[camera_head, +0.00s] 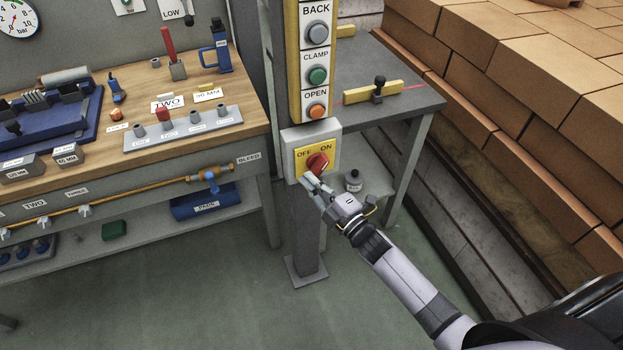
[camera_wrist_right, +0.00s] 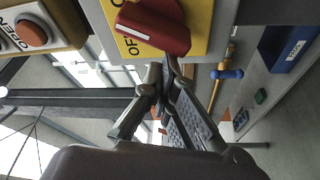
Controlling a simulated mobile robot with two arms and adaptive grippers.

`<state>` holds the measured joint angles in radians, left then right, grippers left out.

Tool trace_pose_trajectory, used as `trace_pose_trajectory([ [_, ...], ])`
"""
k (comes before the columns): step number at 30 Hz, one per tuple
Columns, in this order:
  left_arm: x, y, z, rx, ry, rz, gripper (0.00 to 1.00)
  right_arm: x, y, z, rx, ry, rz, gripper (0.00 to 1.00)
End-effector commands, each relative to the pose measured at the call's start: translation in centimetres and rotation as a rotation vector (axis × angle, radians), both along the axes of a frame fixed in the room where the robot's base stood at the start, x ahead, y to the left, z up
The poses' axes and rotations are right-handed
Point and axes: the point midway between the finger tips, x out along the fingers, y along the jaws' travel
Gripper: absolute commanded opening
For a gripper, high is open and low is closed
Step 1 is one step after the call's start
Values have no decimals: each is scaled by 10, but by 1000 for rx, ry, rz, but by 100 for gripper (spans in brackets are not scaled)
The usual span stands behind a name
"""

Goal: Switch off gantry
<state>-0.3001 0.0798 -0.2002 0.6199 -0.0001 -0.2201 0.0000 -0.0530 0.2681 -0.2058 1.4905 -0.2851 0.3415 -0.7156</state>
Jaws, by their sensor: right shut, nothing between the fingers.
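The gantry switch is a red rotary knob (camera_head: 318,163) on a yellow plate (camera_head: 303,168) marked OFF at left and ON at right, on a grey box. The knob's handle tilts toward the upper right, on the ON side. In the right wrist view the red knob (camera_wrist_right: 155,25) shows a white line on its end. My right gripper (camera_head: 309,180) is just below the knob with its fingers shut and empty. Its fingertips (camera_wrist_right: 168,68) lie close beside the knob; I cannot tell whether they touch. My left gripper is not in view.
Above the switch is a yellow panel with BACK (camera_head: 317,33), CLAMP (camera_head: 318,75) and OPEN (camera_head: 317,110) buttons. A wooden workbench (camera_head: 245,95) with tools stands at left. A grey table (camera_head: 400,62) is behind the post, and stacked bricks (camera_head: 500,90) are at right.

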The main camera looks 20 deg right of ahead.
Motion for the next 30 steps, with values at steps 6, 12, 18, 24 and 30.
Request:
trace_pose_trajectory([
  [6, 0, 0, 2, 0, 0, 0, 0, 0, -2, -3, -70, 1, -2, 0],
  [12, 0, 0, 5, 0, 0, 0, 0, 0, -3, -5, -157, -2, -3, 0],
  [18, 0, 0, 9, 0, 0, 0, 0, 0, -4, -8, -273, -7, -2, 0],
  [24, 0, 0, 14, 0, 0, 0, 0, 0, -6, -12, -418, -13, -2, 0],
  [30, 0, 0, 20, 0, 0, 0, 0, 0, -9, -16, -589, -18, -2, 0],
])
